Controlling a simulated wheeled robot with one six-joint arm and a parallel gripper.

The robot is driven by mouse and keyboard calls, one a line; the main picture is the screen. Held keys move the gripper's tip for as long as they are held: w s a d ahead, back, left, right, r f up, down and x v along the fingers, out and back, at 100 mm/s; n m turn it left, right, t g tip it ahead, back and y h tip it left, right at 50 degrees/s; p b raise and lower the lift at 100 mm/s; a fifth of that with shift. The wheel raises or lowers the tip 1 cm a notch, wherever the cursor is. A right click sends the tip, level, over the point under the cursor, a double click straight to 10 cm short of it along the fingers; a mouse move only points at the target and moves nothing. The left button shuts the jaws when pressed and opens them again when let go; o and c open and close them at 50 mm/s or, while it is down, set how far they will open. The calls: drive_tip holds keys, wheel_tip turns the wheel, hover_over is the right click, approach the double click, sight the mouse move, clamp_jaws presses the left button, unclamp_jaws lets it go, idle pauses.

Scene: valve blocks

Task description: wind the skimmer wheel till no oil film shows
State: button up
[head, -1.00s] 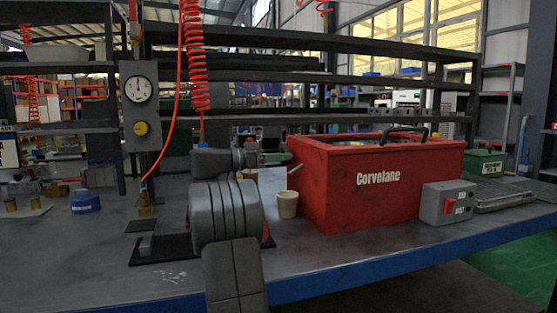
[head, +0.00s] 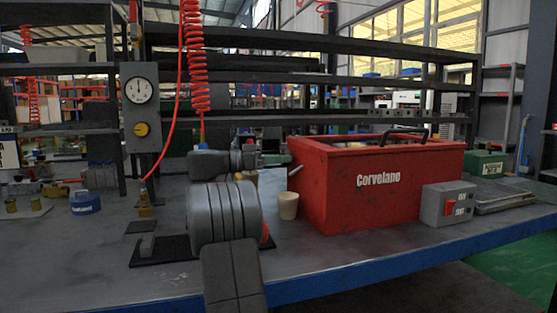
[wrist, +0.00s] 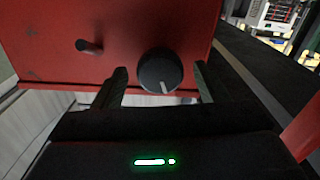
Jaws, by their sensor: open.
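The red Corvelane tank (head: 385,195) stands on the bench, with a black handle on top. Its inside is seen too flat to tell whether oil film shows. In the wrist view the red tank wall (wrist: 125,25) carries a round black knob (wrist: 160,70) with a white mark pointing down. I cannot tell if this knob is the skimmer wheel. My gripper (wrist: 159,80) is open, one finger on each side of the knob, with gaps both sides. A dark spout (wrist: 89,47) sticks out left of it. A beige cup (head: 288,205) stands below the tank's left end.
A grey switch box (head: 447,204) with a red switch stands at the tank's front right. A gauge post (head: 141,105) and a red coiled hose (head: 195,60) are at the left. A blue pot (head: 85,203) and green box (head: 487,165) stand farther off.

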drive_tip(key=p+v, duration=0.3)
drive_tip(key=v, duration=1)
drive_tip(key=shift+a+p, duration=0.15)
drive_tip(key=shift+p, duration=0.2)
drive_tip(key=b+x, duration=0.4)
drive_tip(key=x, duration=1)
drive_tip(key=shift+s+a, duration=0.1)
drive_tip(key=shift+a, duration=0.05)
